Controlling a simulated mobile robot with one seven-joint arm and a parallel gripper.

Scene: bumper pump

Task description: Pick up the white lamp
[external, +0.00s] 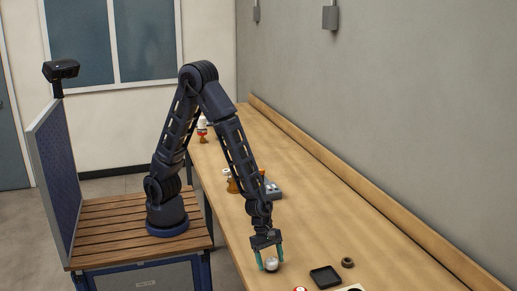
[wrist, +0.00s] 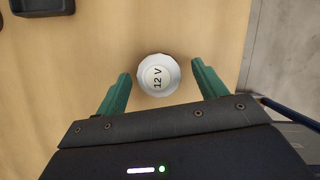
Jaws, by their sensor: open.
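The white lamp (external: 271,264) is a small round piece standing on the wooden counter in the external view. In the wrist view my gripper (wrist: 158,82) is open, and the lamp lies between and slightly beyond the fingertips. A gap shows between each finger and the lamp.
A black square tray (external: 325,277) lies right of the lamp, with a dark ring (external: 347,262) beyond it. A red and white piece (external: 301,289) is at the bottom edge. A grey box (external: 273,191) stands farther back. The wall lines the counter's right side.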

